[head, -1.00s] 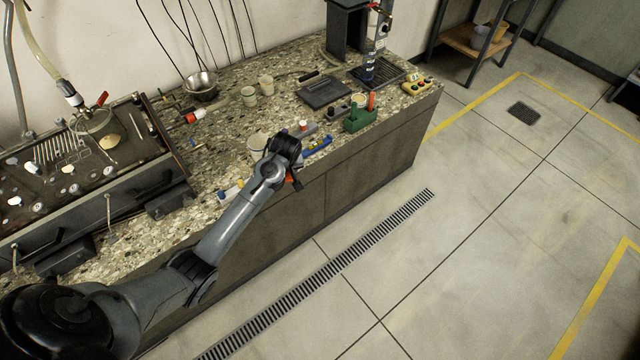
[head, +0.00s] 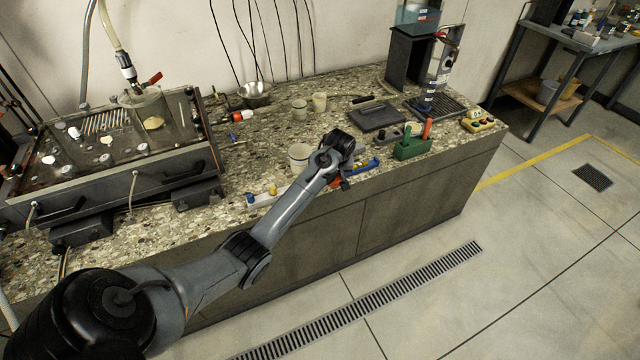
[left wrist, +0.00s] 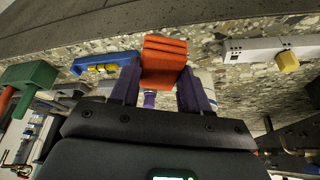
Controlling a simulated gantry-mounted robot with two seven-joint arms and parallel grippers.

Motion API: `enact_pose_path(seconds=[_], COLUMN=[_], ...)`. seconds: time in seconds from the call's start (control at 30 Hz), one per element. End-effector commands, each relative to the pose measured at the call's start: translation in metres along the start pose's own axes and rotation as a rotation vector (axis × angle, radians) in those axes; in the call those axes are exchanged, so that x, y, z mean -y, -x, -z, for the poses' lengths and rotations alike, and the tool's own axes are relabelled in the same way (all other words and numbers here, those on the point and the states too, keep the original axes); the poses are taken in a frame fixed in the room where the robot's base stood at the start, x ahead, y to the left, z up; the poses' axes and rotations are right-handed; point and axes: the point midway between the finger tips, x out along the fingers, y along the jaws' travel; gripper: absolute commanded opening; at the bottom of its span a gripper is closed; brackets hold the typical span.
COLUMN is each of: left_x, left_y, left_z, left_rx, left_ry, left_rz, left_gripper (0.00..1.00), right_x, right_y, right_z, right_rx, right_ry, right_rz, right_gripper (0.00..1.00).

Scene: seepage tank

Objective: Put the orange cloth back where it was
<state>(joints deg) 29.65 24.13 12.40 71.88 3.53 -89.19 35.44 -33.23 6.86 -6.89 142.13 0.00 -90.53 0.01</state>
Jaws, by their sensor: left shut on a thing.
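The orange cloth (left wrist: 163,62) is a small folded pad between the two fingers of my left gripper (left wrist: 160,90) in the left wrist view. The gripper is shut on it. In the head view my left gripper (head: 344,182) is at the front edge of the speckled bench, and only a sliver of the cloth (head: 336,182) shows beside it. The bench top (left wrist: 215,62) lies behind the cloth in the wrist view; I cannot tell whether they touch. My right gripper is not in view.
A blue spirit level (head: 368,165) and a green holder (head: 412,147) lie close to the right of the gripper. A pale cup (head: 298,157) and a white strip with a yellow knob (head: 262,197) are to its left. The glass tank (head: 150,115) stands further left.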

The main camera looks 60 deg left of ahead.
Motion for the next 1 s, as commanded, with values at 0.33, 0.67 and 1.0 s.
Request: enact_pose_path(seconds=[0.33,0.67,1.0], left_x=[0.039,0.045,0.045], left_y=[-0.051,-0.067,-0.096], left_z=[0.027,0.029,0.016], left_rx=[-0.001,0.000,0.000], left_ry=[0.003,0.000,0.001], left_rz=[0.000,0.000,0.000], left_gripper=[0.21,0.21,0.21], right_x=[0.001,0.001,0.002], right_y=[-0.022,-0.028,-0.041], right_z=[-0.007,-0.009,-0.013], right_rx=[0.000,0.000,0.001], right_ry=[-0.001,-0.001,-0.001], right_rz=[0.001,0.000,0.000], right_gripper=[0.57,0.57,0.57])
